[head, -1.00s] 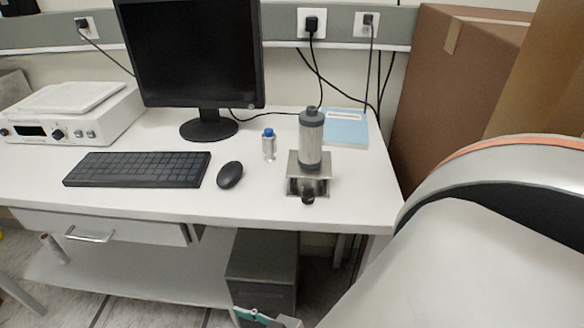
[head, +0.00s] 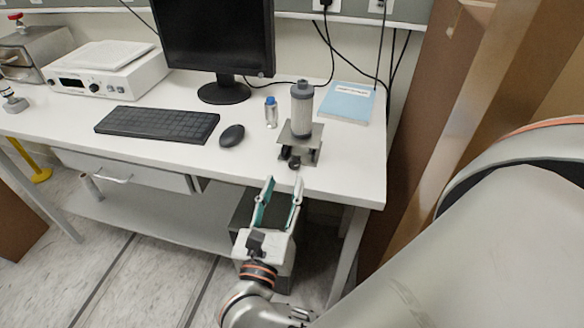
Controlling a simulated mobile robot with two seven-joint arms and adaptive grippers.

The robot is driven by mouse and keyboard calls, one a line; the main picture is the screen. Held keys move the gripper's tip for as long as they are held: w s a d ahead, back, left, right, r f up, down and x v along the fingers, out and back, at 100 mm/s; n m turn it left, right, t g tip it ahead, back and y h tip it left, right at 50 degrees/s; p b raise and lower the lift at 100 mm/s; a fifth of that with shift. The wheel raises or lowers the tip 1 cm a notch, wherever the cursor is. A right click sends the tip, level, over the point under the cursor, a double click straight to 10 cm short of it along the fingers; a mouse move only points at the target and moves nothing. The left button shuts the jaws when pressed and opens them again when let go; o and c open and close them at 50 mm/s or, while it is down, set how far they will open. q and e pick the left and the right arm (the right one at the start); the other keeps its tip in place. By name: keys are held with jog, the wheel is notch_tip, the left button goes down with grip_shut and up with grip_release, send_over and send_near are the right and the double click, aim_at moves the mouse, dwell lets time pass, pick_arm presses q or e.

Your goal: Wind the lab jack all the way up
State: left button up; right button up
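The lab jack (head: 299,142) stands on the white table near its front edge, right of the mouse. A grey cylindrical filter (head: 302,112) stands upright on its top plate. The jack's dark knob (head: 294,163) faces the front edge. The plate sits a little above the base, with a gap visible between them. My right gripper (head: 283,182) is in front of the table edge, just below the knob in the picture. Its two fingers are spread apart with nothing between them, and it does not touch the jack. My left gripper is not in view.
A small blue-capped bottle (head: 271,112) stands left of the jack, and a mouse (head: 232,135) and keyboard (head: 157,123) lie further left. A blue booklet (head: 346,103) lies behind right. A monitor (head: 215,40) stands behind. Cardboard boxes (head: 425,130) stand at the right.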

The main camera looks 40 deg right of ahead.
aim_at(294, 168)
jog(key=shift+m+g+y, duration=0.4)
jog(key=shift+m+g, duration=0.2)
jog(key=shift+m, duration=0.2)
jog(key=w+d, duration=0.1)
jog(key=w+d+f+p, duration=0.1)
jog(key=d, duration=0.1)
jog(key=w+d, duration=0.1)
jog(key=shift+w+d+f, duration=0.4)
jog(key=shift+w+d, duration=0.45)
jog(key=shift+d, duration=0.05)
jog(key=shift+f, duration=0.1)
grip_shut()
